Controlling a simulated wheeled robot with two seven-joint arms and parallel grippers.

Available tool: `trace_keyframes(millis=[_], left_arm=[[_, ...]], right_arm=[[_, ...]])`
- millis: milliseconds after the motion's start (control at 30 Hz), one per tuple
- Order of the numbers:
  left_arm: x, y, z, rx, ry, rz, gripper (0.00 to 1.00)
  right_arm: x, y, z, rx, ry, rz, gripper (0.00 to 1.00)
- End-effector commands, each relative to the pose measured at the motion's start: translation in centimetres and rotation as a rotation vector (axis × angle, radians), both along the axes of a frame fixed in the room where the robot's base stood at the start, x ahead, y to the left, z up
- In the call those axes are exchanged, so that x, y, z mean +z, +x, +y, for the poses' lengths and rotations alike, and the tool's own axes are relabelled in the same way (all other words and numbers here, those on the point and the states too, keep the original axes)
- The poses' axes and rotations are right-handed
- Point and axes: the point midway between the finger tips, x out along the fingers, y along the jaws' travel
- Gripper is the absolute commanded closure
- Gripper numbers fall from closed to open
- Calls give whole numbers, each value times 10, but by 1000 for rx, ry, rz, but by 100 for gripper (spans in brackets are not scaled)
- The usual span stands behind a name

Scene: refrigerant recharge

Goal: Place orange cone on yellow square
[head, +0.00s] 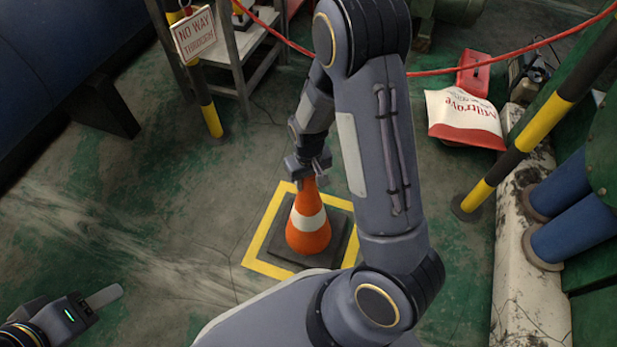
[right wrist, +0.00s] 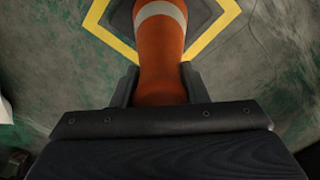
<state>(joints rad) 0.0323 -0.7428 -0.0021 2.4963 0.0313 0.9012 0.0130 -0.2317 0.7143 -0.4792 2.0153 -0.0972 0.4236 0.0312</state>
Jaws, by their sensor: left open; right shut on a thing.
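The orange cone (head: 309,240) with a white band stands upright on its dark square base, inside the yellow square outline (head: 249,264) on the floor. Part of the square's right side is hidden behind my right arm. My right gripper (head: 309,179) is shut on the top of the cone. In the right wrist view the cone (right wrist: 161,60) sits between the two fingers (right wrist: 158,88), with the yellow outline (right wrist: 211,32) around its base. My left gripper (head: 98,303) is at the lower left, open and empty, far from the cone.
A yellow-black post (head: 210,115) with a "No way through" sign (head: 195,35) stands at the back left. Another striped post (head: 520,135) stands at right. The left floor is clear.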

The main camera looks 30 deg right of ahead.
Motion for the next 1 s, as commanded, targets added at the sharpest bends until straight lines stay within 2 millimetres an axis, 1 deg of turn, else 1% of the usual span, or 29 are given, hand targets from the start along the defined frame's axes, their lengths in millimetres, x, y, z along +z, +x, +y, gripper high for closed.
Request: trace_keyframes(millis=[67, 100, 267, 533, 633, 767, 1000], left_arm=[[-2, 0, 0, 0, 0, 0, 52], [-2, 0, 0, 0, 0, 0, 52], [-2, 0, 0, 0, 0, 0, 52], [-1, 0, 0, 0, 0, 0, 52], [4, 0, 0, 0, 0, 0, 52], [17, 0, 0, 0, 0, 0, 52], [44, 0, 0, 0, 0, 0, 52]], right_arm=[[-2, 1, 0, 0, 0, -2, 100], [-3, 0, 0, 0, 0, 0, 58], [-2, 0, 0, 0, 0, 0, 38], [-1, 0, 0, 0, 0, 0, 38], [6, 1, 0, 0, 0, -2, 38], [28, 1, 0, -1, 1, -3, 38], [82, 1, 0, 0, 1, -4, 38]])
